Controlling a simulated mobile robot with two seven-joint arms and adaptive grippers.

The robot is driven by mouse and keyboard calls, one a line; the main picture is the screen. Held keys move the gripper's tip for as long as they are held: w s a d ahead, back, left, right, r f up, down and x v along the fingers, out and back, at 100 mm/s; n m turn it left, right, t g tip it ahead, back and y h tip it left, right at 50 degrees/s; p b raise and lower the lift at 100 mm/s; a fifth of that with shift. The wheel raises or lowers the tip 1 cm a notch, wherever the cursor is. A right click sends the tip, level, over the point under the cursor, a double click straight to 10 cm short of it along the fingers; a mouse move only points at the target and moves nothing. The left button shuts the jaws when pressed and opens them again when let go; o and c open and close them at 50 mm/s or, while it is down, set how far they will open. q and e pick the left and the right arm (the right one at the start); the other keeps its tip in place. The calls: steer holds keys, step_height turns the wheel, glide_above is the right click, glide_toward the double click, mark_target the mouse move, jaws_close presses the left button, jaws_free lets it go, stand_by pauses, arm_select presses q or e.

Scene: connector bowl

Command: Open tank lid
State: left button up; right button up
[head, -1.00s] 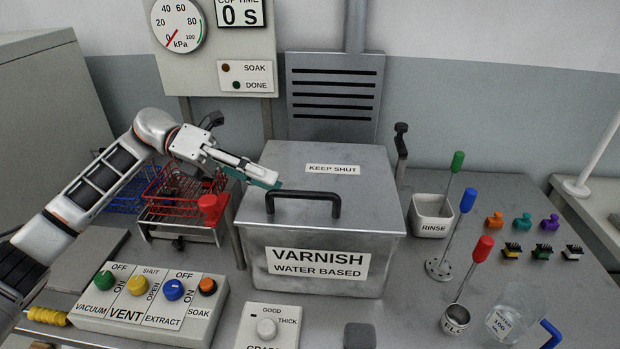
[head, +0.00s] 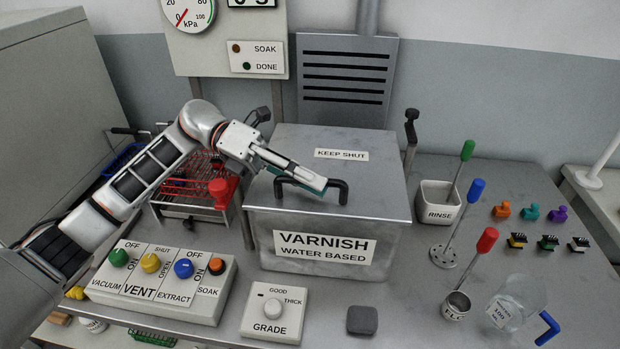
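The varnish tank (head: 396,236) is a grey metal box in the middle of the bench, labelled "VARNISH WATER BASED". Its lid (head: 376,181) lies flat and closed, with a "KEEP SHUT" label. A black bar handle (head: 340,191) stands at the lid's front edge. My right gripper is not in view.
A control panel (head: 158,283) and a grade dial (head: 274,313) sit in front. The rinse cup (head: 437,203), colored-handle tools and small connectors (head: 531,212) are on the right.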

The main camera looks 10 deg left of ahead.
arm_select(q)
steer(key=shift+c, duration=0.4)
jaws_close()
steer(key=shift+w+r, duration=0.15)
steer(key=shift+r, duration=0.4)
steer(key=w+r+n+g+h+b, duration=0.1)
steer(key=w+r+n, duration=0.5)
steer(key=r, duration=0.8)
steer(key=shift+w+g+h, duration=0.4)
steer(key=shift+w+h, duration=0.1)
steer(key=shift+w, duration=0.45)
steer(key=shift+r, duration=0.1)
